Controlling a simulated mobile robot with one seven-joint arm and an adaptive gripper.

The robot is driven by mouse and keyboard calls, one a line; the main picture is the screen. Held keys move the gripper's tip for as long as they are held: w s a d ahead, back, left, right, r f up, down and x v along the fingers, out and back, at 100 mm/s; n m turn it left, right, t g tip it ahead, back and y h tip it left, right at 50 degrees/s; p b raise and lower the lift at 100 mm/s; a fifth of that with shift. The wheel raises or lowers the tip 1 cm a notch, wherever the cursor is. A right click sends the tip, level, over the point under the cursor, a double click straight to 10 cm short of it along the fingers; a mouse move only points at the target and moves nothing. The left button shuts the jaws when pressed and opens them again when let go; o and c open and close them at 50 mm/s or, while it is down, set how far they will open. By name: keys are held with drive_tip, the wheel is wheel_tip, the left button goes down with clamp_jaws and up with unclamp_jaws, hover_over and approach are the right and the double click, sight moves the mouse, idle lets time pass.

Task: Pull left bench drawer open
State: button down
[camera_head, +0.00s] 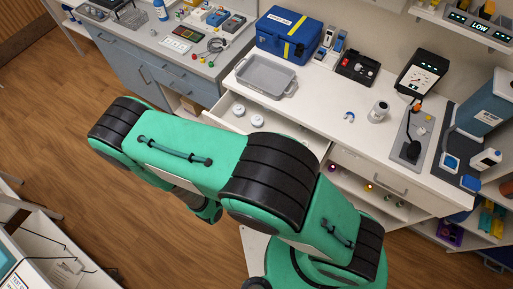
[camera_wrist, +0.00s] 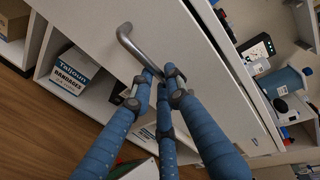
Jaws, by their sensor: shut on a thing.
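The left bench drawer (camera_head: 221,108) is pulled partly out of the white bench in the head view, showing white round items inside. My arm covers its front there. In the wrist view, its pale front (camera_wrist: 85,18) and curved metal handle (camera_wrist: 130,42) fill the upper middle. My gripper (camera_wrist: 160,80) has blue fingers closed around the lower end of that handle. The gripper is hidden behind my green arm in the head view.
The right bench drawer (camera_head: 375,178) is shut, above open shelves with small items. A grey tray (camera_head: 266,77) and blue case (camera_head: 289,35) stand on the bench. A bandages box (camera_wrist: 72,70) sits on a shelf. Wooden floor (camera_head: 62,110) is clear at left.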

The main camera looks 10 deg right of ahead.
drive_tip(key=f+p+v, duration=0.1)
drive_tip(key=f+v, duration=0.1)
drive_tip(key=v, duration=1)
drive_tip(key=shift+s+a+f, duration=0.25)
drive_tip(key=shift+s+a, duration=0.05)
drive_tip(key=shift+s, duration=0.05)
drive_tip(key=c, duration=1.7)
unclamp_jaws()
drive_tip(key=shift+a, duration=0.1)
drive_tip(key=shift+v, duration=3.65)
